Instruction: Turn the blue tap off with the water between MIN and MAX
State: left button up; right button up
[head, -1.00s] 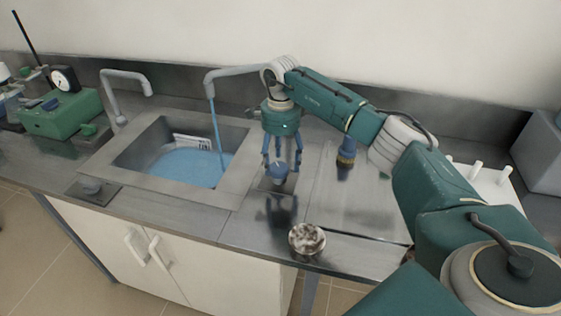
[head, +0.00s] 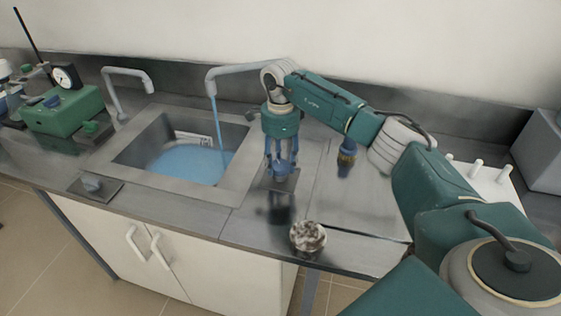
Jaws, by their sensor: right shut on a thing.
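The blue tap knob (head: 282,169) sits on a square plate on the counter, right of the sink (head: 238,150). My right gripper (head: 282,165) points down and is shut on the knob, partly hiding it. Water (head: 214,118) runs in a thin blue stream from the right grey spout (head: 228,73) into the sink. The blue water (head: 185,165) covers the basin floor and reaches the lower part of the white level label (head: 194,139) on the back wall. Its marks are too small to read. My left gripper is out of view.
A second spout (head: 125,73) with no stream stands at the left, with another knob (head: 92,184) on a plate in front. A green device with a dial (head: 65,110) is far left. A round ornate object (head: 308,237) and a dark bottle-like object (head: 346,156) are near my right arm.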

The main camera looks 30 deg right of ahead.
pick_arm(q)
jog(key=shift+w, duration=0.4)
pick_arm(e)
jog(key=shift+s+d, duration=0.1)
jog(key=shift+d, duration=0.25)
